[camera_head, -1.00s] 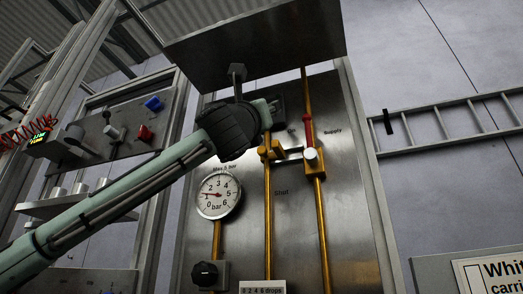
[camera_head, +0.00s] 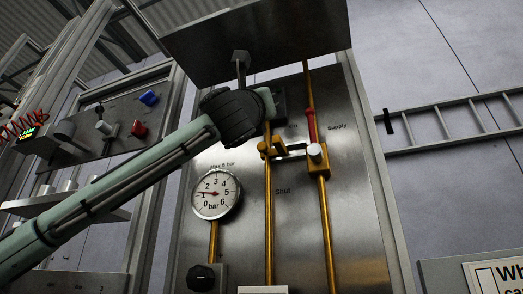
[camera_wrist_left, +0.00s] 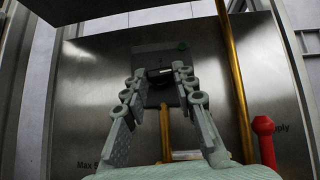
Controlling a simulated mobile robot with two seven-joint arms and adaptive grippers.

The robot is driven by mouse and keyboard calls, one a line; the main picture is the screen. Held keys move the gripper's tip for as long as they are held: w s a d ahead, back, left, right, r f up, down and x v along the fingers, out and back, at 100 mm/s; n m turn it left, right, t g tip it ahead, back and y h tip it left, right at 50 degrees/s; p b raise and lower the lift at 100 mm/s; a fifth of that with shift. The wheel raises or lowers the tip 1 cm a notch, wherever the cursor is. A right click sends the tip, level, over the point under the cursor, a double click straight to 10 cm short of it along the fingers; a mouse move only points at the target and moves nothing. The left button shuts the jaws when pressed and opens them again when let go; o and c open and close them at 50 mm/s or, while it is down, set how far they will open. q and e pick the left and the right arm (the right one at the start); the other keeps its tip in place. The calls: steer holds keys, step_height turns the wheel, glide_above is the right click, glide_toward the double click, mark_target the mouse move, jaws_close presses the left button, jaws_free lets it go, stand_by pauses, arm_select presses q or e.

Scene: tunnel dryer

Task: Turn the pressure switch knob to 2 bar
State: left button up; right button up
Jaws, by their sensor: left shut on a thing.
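The pressure switch is a dark grey box (camera_wrist_left: 150,62) with a small green light, high on the steel panel. In the left wrist view its small dark knob (camera_wrist_left: 158,74) sits between my left fingertips (camera_wrist_left: 160,76), which are closed on it. In the head view my left gripper (camera_head: 268,103) reaches the box, and its wrist hides most of the box and the knob. The knob's scale and pointer cannot be read. A round white gauge (camera_head: 216,194) marked in bar has its needle near 1. My right gripper is not in view.
Yellow pipes (camera_head: 268,220) run down the panel, with a red-handled valve (camera_head: 311,125) right of my gripper. A black knob (camera_head: 201,277) sits below the gauge. A dark hood plate (camera_head: 255,35) hangs above my wrist. A control panel (camera_head: 95,130) stands left.

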arm_select(q)
steer(key=shift+d+n+y, duration=0.1)
steer(key=shift+n+y, duration=0.4)
steer(key=shift+n, duration=0.1)
jaws_close()
steer(key=shift+s+d+r+n+g+y, duration=0.1)
steer(key=shift+n+g+y, duration=0.35)
steer(key=shift+n+y, duration=1.55)
steer(key=shift+d+r+n+g+y, duration=0.15)
steer(key=shift+n+g+y, duration=0.35)
steer(key=shift+n+y, duration=1.5)
steer(key=shift+s+d+r+n+g+y, duration=0.1)
steer(key=shift+n+g+y, duration=0.35)
steer(key=shift+n+y, duration=1.55)
steer(key=o, duration=1.1)
jaws_free()
steer(key=shift+w+f+n+h, duration=0.1)
steer(key=shift+n+h, duration=0.4)
steer(key=v, duration=1.2)
